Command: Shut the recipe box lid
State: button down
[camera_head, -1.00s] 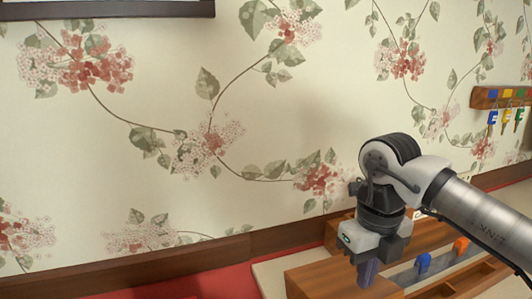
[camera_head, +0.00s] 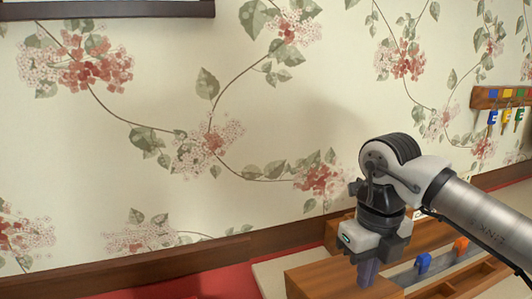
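My gripper (camera_head: 368,262) points down at the lower right, over a brown wooden piece (camera_head: 318,280). No recipe box lid can be clearly made out. The wooden piece may be part of the box, but the bottom edge of the picture cuts it off.
A grey strip with a blue piece (camera_head: 423,262) and an orange piece (camera_head: 461,246) lies right of the gripper. A wooden compartmented tray (camera_head: 480,279) is at the lower right. Keys hang from a wall rack (camera_head: 490,97). A floral wall stands behind.

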aim_at(361, 297)
jog(key=shift+f, duration=0.1)
jog(key=shift+f+b, duration=3.45)
jog(key=shift+f, duration=0.55)
jog(key=shift+r, duration=0.2)
jog(key=shift+r+p, duration=3.8)
jog(key=shift+r, duration=1.7)
jog(key=shift+f, duration=0.1)
